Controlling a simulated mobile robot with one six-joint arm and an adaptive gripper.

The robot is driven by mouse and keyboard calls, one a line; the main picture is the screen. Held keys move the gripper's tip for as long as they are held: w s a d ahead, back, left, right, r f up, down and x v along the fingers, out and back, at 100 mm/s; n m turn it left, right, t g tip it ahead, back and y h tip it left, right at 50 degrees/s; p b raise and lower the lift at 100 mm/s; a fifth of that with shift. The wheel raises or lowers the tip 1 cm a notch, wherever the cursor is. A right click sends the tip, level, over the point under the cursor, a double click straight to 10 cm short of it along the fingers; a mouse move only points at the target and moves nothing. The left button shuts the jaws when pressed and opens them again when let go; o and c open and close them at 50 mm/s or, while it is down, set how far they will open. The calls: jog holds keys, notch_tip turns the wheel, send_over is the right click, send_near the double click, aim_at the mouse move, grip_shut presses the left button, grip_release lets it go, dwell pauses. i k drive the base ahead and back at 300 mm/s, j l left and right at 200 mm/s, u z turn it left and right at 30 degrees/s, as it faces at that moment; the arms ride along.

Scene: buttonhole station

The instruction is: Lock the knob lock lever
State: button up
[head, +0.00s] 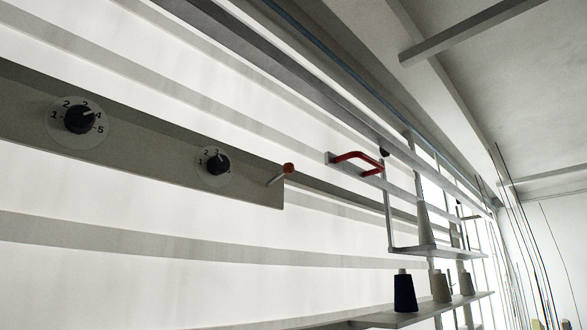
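A short metal lever with an orange-red tip (288,168) sticks out near the right end of a grey panel (150,165). It slants up to the right. It is probably the knob lock lever; no label on it can be read. Left of it on the panel is a black knob (217,163) on a small numbered dial. Further left is a larger black knob (79,119) on a dial numbered 1 to 5, its pointer toward the upper right. My gripper is not in view, and nothing touches the lever or knobs.
A red bent handle (358,158) on a bracket stands out right of the panel. Beyond it, a wire-framed shelf (437,252) holds a grey thread cone (424,224). A lower shelf (375,318) carries a dark blue cone (404,291) and pale cones. The space before the panel looks clear.

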aim_at(288, 168)
jog(key=i+l, duration=0.2)
jog(key=i+l+u, duration=0.1)
jog(key=l, duration=0.3)
jog(key=i+l, duration=0.2)
jog(key=l+u, duration=0.1)
jog(key=u, duration=1.45)
